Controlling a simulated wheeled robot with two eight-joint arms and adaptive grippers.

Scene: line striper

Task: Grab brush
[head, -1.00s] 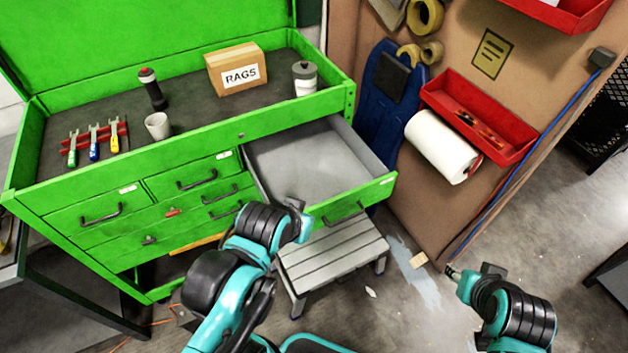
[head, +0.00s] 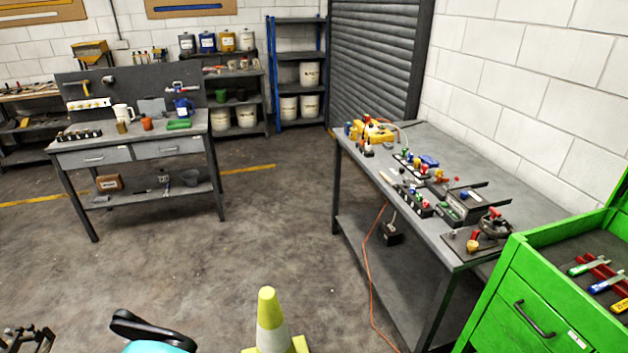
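I cannot make out a brush for certain in the head view. Several tools with coloured handles (head: 607,285) lie in the open top of the green tool chest (head: 540,290) at the right edge. They are too small and cut off to tell whether any is a brush. Small dark items on the lower shelf of the left workbench (head: 165,150) are also too small to name. A black and teal part of my own arm shows at the bottom left.
A long grey workbench (head: 520,190) with valves and small parts stands on the right, an orange cord hanging beside it. A yellow and white cone (head: 270,325) stands on the floor in front. Shelves (head: 299,75) line the back. The middle floor is clear.

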